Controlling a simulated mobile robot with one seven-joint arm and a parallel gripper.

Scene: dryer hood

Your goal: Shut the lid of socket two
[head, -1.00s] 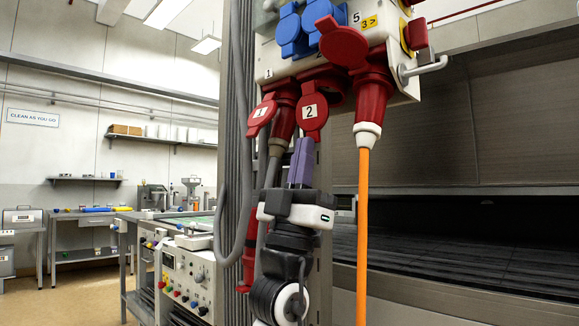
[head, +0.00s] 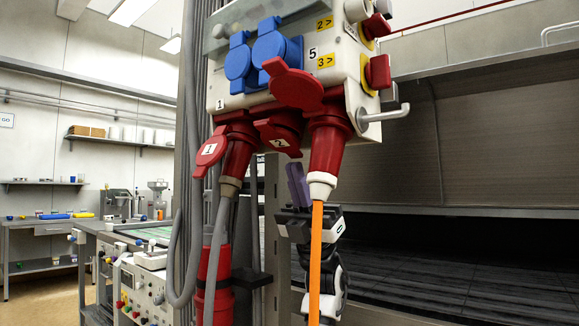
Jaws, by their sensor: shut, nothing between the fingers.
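Socket two's red lid (head: 279,134), labelled 2, is on the underside of the socket box (head: 240,97), between two plugged-in red connectors. It shows narrow and foreshortened, close up under its socket. I cannot tell whether it is fully flush. My gripper (head: 296,168) is shut and empty. Its purple fingers point up, a little below the lid and apart from it. The orange cable partly covers my wrist.
Socket one's lid (head: 210,150) hangs open beside its red plug (head: 238,158). Another red plug (head: 327,150) with an orange cable (head: 316,250) stands right of lid two, its own lid (head: 292,86) raised. A grey handle (head: 385,115) sticks out at right.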

